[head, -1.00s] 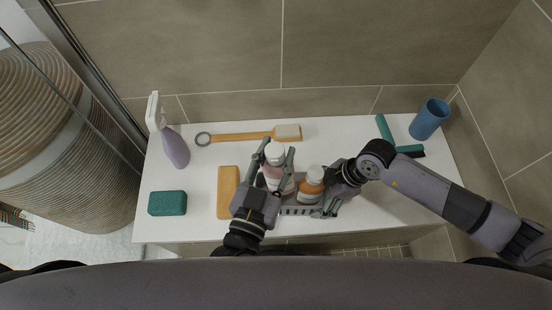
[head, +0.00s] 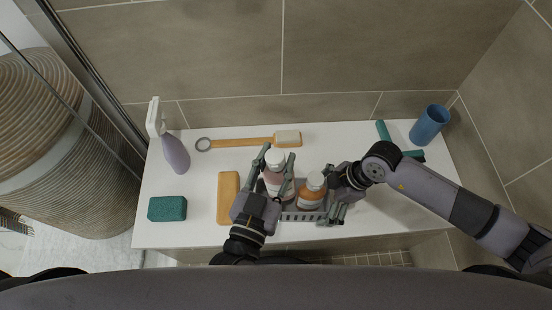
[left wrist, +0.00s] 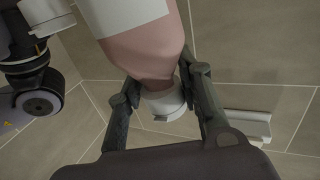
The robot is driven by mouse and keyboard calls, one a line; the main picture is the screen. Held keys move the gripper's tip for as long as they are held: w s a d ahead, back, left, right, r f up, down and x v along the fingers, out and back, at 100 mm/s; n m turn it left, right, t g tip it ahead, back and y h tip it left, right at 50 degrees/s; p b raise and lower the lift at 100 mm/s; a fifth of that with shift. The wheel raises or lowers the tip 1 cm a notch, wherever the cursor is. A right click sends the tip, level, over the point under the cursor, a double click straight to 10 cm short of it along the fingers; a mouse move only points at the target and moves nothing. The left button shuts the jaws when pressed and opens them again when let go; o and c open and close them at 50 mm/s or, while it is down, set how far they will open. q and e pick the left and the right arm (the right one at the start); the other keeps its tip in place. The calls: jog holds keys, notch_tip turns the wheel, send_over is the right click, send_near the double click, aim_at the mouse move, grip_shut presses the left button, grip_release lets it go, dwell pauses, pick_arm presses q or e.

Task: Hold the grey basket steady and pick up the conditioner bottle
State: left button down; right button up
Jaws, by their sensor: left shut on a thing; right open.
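The grey basket (head: 302,216) stands at the front of the white ledge. A pink bottle with a white cap (head: 275,160) is in my left gripper (head: 276,166), which is shut on it near the cap. The pink bottle fills the top of the left wrist view (left wrist: 140,45), with its white cap between the fingers. An orange-brown bottle with a white cap (head: 311,197) is in the basket to its right. No label is readable, so I cannot tell which is conditioner. My right gripper (head: 336,206) is open at the basket's right end; its contact is unclear.
The white ledge (head: 380,220) also holds a lilac spray bottle (head: 175,153), a green sponge (head: 167,208), an orange bar (head: 228,197), a wooden brush (head: 245,142), a teal squeegee (head: 383,130) and a blue cup (head: 429,125). A tiled wall stands behind.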

jog(key=v, duration=1)
jog(key=shift+s+d, duration=0.1)
jog(key=shift+s, duration=0.05)
